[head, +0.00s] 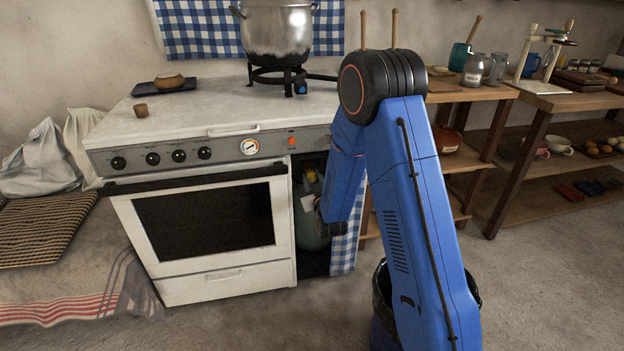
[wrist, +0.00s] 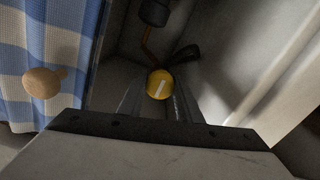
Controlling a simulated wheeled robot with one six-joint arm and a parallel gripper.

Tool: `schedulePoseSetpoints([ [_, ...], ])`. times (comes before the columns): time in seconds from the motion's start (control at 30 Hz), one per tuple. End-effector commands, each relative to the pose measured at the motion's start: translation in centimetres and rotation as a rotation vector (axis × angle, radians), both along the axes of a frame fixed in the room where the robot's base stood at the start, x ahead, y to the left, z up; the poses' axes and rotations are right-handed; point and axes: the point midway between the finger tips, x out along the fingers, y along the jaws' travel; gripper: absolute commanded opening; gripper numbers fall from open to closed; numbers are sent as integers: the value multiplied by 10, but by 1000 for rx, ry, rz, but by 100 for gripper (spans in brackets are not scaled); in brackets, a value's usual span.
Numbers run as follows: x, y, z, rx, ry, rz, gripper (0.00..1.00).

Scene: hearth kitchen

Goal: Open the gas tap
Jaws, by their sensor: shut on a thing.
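The gas tap is a round yellow knob (wrist: 160,84) with a white line on its face, seen in the wrist view between my gripper's fingers (wrist: 160,100). The line slants slightly from upright. My gripper is shut on the knob. In the head view a small yellow part (head: 311,176) shows at the top of a grey-green gas cylinder (head: 308,228) in the open bay right of the oven. My blue arm reaches into this bay and hides part of it; the fingertips cannot be made out there.
The white stove (head: 215,245) stands left of the bay, with a large pot (head: 276,30) on a burner above. A blue checked curtain (wrist: 40,50) with a wooden knob (wrist: 42,82) hangs close beside my gripper. Wooden shelves (head: 530,104) stand at the right.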

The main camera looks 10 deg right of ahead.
Motion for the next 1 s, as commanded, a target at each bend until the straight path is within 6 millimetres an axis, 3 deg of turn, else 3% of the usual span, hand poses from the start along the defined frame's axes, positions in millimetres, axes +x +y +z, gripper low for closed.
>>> schedulePoseSetpoints([
  [0.47,0,0,0,-94,0,0,9],
  [1.0,0,0,0,-564,1,1,9],
])
